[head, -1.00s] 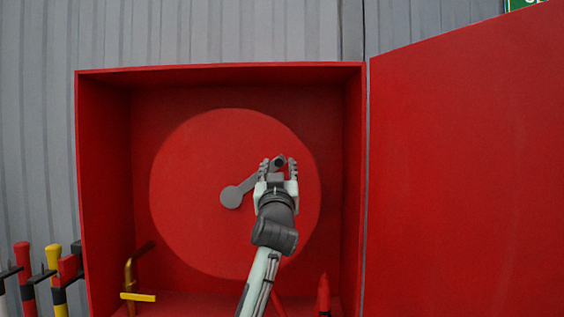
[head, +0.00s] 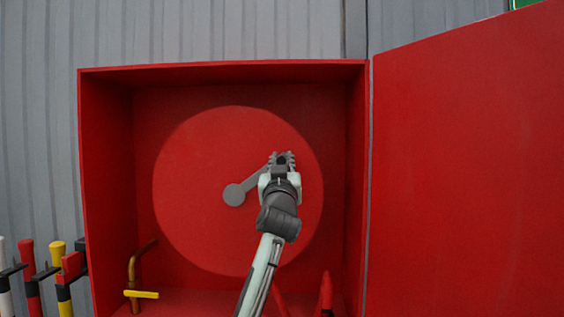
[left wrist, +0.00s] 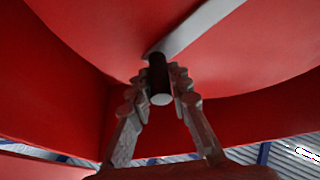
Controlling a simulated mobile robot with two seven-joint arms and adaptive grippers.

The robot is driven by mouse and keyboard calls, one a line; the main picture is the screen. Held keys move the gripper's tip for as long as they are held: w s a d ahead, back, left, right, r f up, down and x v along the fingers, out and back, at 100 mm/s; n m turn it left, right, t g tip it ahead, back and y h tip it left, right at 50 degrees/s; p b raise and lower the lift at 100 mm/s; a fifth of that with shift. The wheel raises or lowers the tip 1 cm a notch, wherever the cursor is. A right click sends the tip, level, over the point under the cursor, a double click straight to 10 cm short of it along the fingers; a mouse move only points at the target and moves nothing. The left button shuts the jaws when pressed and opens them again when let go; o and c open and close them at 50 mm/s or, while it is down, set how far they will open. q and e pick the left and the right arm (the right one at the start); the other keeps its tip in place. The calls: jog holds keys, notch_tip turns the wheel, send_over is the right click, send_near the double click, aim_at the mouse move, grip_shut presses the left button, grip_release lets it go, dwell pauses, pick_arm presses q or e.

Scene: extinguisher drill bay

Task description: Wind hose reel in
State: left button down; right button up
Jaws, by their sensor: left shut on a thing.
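The hose reel (head: 195,205) is a large red disc inside an open red cabinet (head: 108,190). A grey crank arm (head: 236,194) runs from the disc's hub up and to the right. My left gripper (head: 283,157) is at the crank's outer end. In the left wrist view the gripper (left wrist: 160,95) is shut on the dark crank handle (left wrist: 159,75), with a finger on each side. The handle joins the grey crank arm (left wrist: 195,28) there. In the head view my gripper hides most of the handle. My right gripper is not in view.
The red cabinet door (head: 465,170) stands open at the right. A brass pipe with a yellow lever (head: 141,294) is at the cabinet's lower left. A red pointed nozzle (head: 326,293) stands at lower right. Several coloured handles (head: 58,250) are outside at left.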

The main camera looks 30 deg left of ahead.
aim_at(231, 130)
pick_arm(q)
jog(key=shift+r, duration=0.1)
